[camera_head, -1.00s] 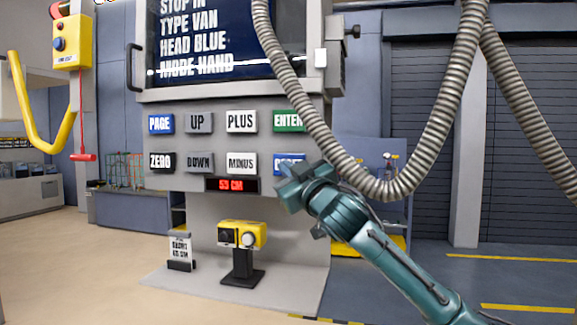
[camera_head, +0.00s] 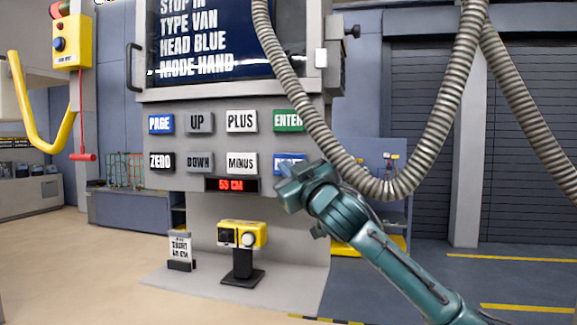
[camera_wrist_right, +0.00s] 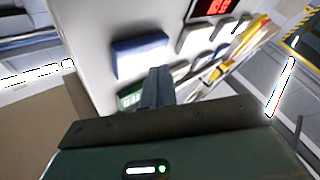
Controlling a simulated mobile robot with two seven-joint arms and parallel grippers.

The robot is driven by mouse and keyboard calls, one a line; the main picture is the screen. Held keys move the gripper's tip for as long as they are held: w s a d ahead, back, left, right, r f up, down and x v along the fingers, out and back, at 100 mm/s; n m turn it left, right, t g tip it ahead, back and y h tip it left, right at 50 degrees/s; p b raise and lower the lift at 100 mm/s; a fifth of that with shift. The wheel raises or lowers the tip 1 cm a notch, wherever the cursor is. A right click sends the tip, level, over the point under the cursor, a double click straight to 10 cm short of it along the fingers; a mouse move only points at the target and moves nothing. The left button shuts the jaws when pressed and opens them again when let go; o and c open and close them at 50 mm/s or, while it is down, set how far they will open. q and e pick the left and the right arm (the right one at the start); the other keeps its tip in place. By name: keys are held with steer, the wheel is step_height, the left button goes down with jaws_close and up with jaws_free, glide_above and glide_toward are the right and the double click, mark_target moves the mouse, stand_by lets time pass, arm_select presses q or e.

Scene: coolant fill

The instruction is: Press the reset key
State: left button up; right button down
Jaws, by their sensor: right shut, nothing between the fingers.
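The reset key is the blue key (camera_head: 290,160) at the right end of the panel's lower row. My right gripper (camera_head: 287,187) covers its lower part in the head view, so its label is mostly hidden. In the right wrist view the blue key (camera_wrist_right: 140,57) stands out from the pale panel. The shut, empty fingers of my right gripper (camera_wrist_right: 157,82) point at it and overlap its lower edge. I cannot tell whether they touch it. My left gripper is not in view.
Minus (camera_head: 242,162), down (camera_head: 199,162) and zero (camera_head: 161,161) keys share the row. The green enter key (camera_head: 288,121) is above. A red-lit display (camera_head: 231,185) sits below. A ribbed hose (camera_head: 345,165) hangs close to my right gripper. A yellow device (camera_head: 251,236) stands below.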

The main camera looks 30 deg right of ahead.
steer(key=shift+w+d, duration=0.1)
steer(key=shift+d, duration=0.05)
stand_by(0.4)
steer(key=shift+w+d, duration=0.2)
steer(key=shift+w+d+p, duration=0.15)
steer(key=shift+d+p, duration=0.05)
steer(key=shift+p, duration=0.1)
stand_by(0.5)
steer(key=shift+w+d, duration=0.15)
steer(key=shift+d, duration=0.05)
stand_by(0.3)
steer(key=shift+a, duration=0.1)
steer(key=shift+s+a, duration=0.6)
stand_by(0.3)
